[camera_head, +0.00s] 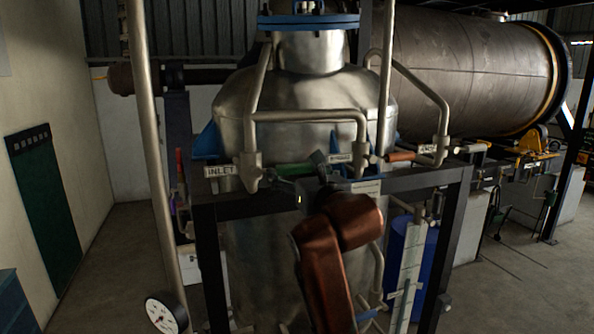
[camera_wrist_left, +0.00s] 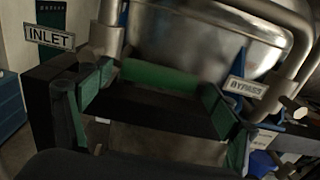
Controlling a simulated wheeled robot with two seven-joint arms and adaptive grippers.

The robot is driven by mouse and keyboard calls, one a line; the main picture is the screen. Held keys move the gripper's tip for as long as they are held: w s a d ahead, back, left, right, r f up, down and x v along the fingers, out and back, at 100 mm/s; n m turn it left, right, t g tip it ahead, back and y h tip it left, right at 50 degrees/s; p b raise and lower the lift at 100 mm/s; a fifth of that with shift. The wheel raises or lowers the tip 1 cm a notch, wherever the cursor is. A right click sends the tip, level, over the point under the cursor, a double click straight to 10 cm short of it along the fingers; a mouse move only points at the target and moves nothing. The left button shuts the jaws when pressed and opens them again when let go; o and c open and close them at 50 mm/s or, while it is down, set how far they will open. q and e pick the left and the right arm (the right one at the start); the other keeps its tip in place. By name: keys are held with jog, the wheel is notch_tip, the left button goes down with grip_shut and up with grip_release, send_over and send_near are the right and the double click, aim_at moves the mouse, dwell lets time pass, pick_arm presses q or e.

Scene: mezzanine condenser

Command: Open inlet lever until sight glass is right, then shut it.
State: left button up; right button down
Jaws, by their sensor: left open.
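The inlet lever has a green handle (camera_head: 293,170) lying roughly level, right of the INLET plate (camera_head: 220,170). In the left wrist view the green handle (camera_wrist_left: 160,76) lies crosswise between the fingers of my left gripper (camera_wrist_left: 157,90), which are open, one towards each end. I cannot tell whether they touch it. In the head view my left gripper (camera_head: 318,178) is at the handle's right end, partly hidden by its own wrist. A tall pale marked strip (camera_head: 408,270), seemingly the sight glass, stands lower right; its level is too small to read. My right gripper is out of view.
A BYPASS plate (camera_wrist_left: 247,87) and its pipe are close on the right in the left wrist view. An orange handle (camera_head: 400,156) is further right. The dark frame (camera_head: 425,181) runs beside my arm. A dial gauge (camera_head: 165,314) is lower left.

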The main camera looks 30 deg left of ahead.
pick_arm(q)
jog(key=shift+s, duration=0.25)
jog(key=c, duration=0.6)
jog(key=shift+d+r, duration=0.1)
jog(key=shift+d, duration=0.1)
jog(key=c, duration=1.1)
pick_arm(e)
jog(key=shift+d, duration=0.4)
pick_arm(q)
jog(key=shift+a, duration=0.1)
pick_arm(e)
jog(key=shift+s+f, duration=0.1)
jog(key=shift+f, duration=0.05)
